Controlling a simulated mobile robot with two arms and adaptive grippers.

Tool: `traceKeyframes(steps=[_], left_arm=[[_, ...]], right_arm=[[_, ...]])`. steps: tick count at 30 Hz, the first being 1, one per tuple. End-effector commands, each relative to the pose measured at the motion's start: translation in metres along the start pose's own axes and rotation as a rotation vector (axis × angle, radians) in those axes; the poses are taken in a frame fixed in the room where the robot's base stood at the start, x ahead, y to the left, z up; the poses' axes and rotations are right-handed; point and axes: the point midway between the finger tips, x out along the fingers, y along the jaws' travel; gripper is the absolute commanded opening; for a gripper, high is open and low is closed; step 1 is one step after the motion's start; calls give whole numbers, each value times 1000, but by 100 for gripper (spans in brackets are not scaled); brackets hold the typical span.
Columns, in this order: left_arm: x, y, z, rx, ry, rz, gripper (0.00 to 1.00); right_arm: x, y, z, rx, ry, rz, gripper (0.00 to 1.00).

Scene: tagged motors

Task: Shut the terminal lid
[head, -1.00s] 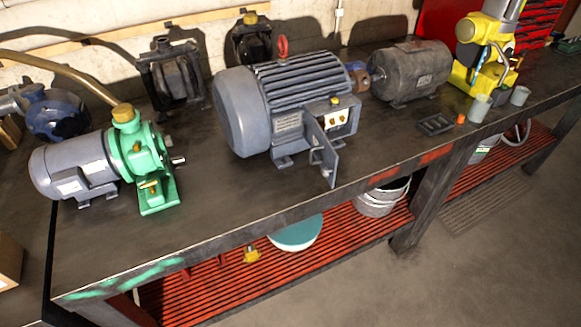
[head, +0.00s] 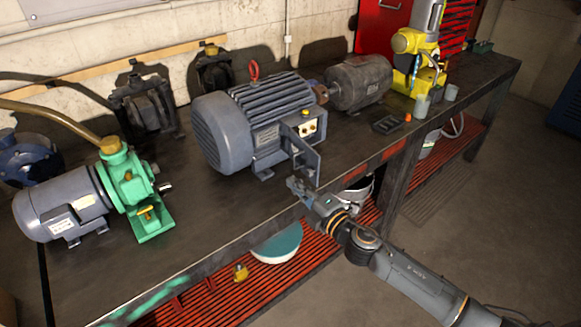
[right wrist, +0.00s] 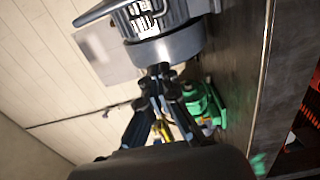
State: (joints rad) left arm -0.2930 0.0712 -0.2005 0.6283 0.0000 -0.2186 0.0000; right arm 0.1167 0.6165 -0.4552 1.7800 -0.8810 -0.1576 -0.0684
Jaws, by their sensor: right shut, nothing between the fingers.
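The large grey finned motor (head: 228,130) stands on the bench with its terminal box (head: 309,128) facing the front. The grey terminal lid (head: 307,160) is open and sticks out from the left side of the box, showing the brass-coloured terminals inside. My right gripper (head: 293,187) is shut and empty, just in front of and below the lid's free end; I cannot tell whether they touch. In the right wrist view the shut fingers (right wrist: 159,72) are in front of the grey motor (right wrist: 165,45). My left gripper is not in view.
A green pump with a grey motor (head: 128,195) stands at the left. A dark motor (head: 360,82), a small black tray (head: 387,121) and grey cups (head: 421,106) are to the right. The bench's front edge runs below my right gripper.

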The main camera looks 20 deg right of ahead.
Motion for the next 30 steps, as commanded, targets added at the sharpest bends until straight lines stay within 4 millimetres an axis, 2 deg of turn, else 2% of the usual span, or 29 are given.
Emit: traceKeyframes(steps=[3, 11, 13, 18, 30], left_arm=[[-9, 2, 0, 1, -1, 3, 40], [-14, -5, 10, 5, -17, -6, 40], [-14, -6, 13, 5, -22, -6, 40], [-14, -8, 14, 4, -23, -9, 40], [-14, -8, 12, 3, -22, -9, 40]], right_arm=[[26, 4, -1, 5, 0, 2, 0], [74, 2, -1, 5, 0, 1, 0], [66, -2, 14, 2, -3, -4, 0], [60, -1, 31, 4, -1, -1, 0], [57, -1, 38, 4, 0, -1, 0]])
